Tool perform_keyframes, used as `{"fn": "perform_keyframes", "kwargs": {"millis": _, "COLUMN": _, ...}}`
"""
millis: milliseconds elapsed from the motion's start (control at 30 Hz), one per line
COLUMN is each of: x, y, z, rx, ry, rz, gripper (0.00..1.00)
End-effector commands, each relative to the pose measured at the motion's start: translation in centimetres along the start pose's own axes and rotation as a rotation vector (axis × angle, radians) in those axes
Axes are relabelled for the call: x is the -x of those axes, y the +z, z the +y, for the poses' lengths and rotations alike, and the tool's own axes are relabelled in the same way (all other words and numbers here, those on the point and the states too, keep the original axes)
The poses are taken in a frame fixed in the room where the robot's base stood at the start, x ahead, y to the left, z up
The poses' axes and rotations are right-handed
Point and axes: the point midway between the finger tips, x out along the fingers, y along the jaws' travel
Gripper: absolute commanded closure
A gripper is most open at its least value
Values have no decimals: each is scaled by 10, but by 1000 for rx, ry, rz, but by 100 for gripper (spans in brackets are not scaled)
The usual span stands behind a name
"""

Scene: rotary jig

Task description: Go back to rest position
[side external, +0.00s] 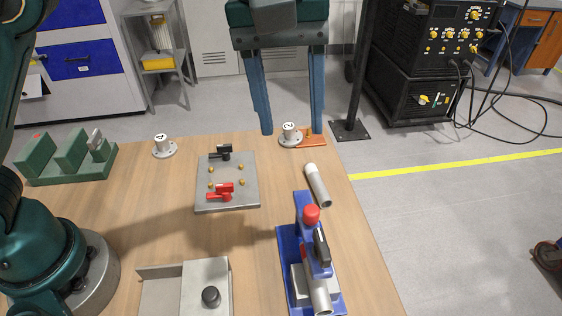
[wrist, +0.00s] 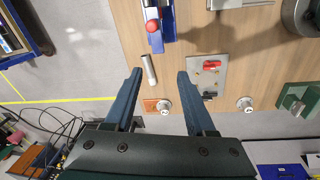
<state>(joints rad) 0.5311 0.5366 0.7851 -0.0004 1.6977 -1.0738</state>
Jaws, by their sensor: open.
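My gripper (side external: 292,131) is open, with two blue fingers spread apart and nothing between them. In the side external view it hangs at the far edge of the wooden table (side external: 120,210), in the area of the flanged piece marked 2 (side external: 289,137). In the wrist view my gripper (wrist: 159,72) reaches over the far part of the table. A grey tube with a white end (side external: 317,186) lies on the table; it also shows between the fingers in the wrist view (wrist: 149,70), apart from them.
A blue jig with a red knob (side external: 311,216) stands at the front right. A metal plate with red and black clamps (side external: 245,192) is mid-table. A flange marked 4 (side external: 163,147), green block (side external: 70,158), grey tray (side external: 160,272) and orange piece (side external: 316,141) are around it.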

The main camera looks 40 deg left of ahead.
Motion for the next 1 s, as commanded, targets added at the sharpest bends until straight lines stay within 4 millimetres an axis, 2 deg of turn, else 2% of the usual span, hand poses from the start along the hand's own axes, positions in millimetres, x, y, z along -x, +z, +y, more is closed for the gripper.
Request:
{"fn": "perform_keyframes", "kwargs": {"millis": 33, "x": 15, "y": -8, "z": -14, "rx": 27, "ry": 23, "rz": 19, "gripper": 45}}
{"fn": "perform_keyframes", "kwargs": {"millis": 200, "x": 43, "y": -23, "z": -56, "rx": 48, "ry": 74, "rz": 77, "gripper": 45}}
{"fn": "perform_keyframes", "kwargs": {"millis": 333, "x": 54, "y": -26, "z": -90, "rx": 29, "ry": 104, "rz": 130, "gripper": 45}}
{"fn": "perform_keyframes", "kwargs": {"millis": 467, "x": 55, "y": -22, "z": -123, "rx": -10, "ry": 123, "rz": 188, "gripper": 45}}
{"fn": "perform_keyframes", "kwargs": {"millis": 633, "x": 42, "y": -11, "z": -161, "rx": -90, "ry": 128, "rz": 266, "gripper": 45}}
{"fn": "perform_keyframes", "kwargs": {"millis": 800, "x": 14, "y": 4, "z": -192, "rx": -206, "ry": 110, "rz": 336, "gripper": 45}}
{"fn": "perform_keyframes", "kwargs": {"millis": 1000, "x": -25, "y": 19, "z": -211, "rx": -386, "ry": 70, "rz": 370, "gripper": 45}}
